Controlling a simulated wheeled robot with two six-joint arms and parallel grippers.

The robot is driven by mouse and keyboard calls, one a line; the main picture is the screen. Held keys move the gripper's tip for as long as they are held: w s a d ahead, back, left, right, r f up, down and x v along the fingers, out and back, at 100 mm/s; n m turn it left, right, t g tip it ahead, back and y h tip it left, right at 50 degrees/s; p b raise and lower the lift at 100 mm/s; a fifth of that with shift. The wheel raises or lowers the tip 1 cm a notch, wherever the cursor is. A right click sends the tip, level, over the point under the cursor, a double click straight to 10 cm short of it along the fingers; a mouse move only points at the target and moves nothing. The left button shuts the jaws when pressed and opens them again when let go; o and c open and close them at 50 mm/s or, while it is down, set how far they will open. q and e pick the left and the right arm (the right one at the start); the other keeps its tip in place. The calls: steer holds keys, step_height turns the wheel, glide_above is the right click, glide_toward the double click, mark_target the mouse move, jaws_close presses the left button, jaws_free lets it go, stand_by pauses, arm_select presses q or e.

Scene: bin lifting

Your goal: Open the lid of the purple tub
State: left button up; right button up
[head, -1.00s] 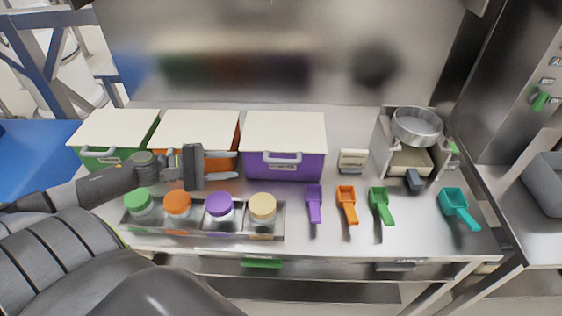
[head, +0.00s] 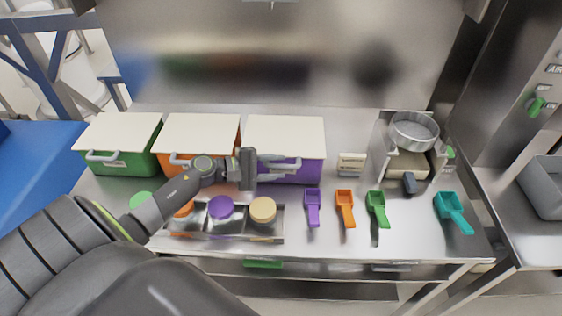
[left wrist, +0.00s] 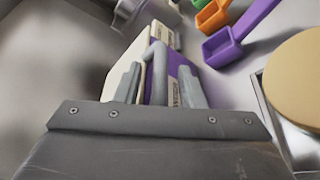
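The purple tub (head: 303,170) stands at the back of the counter with its cream lid (head: 285,134) lying flat and closed on top. The tub also shows in the left wrist view (left wrist: 180,70). My left gripper (head: 280,165) is in front of the tub, pointing right along its front face. In the left wrist view, its two fingers (left wrist: 160,85) are apart. The tub's grey handle (left wrist: 158,65) shows between them, with no clear sign of a grip. In the head view the gripper partly covers the handle. My right gripper is not in view.
The orange (head: 170,162) and green (head: 135,163) tubs stand to the left, lids closed. A tray (head: 275,232) of jars is in front, partly under my arm. Purple (head: 313,206), orange (head: 346,206), green (head: 377,207) and teal (head: 452,210) scoops lie right. A scale (head: 405,165) holds a metal bowl.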

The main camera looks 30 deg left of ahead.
arm_select(q)
steer(key=shift+x, duration=1)
jaws_close()
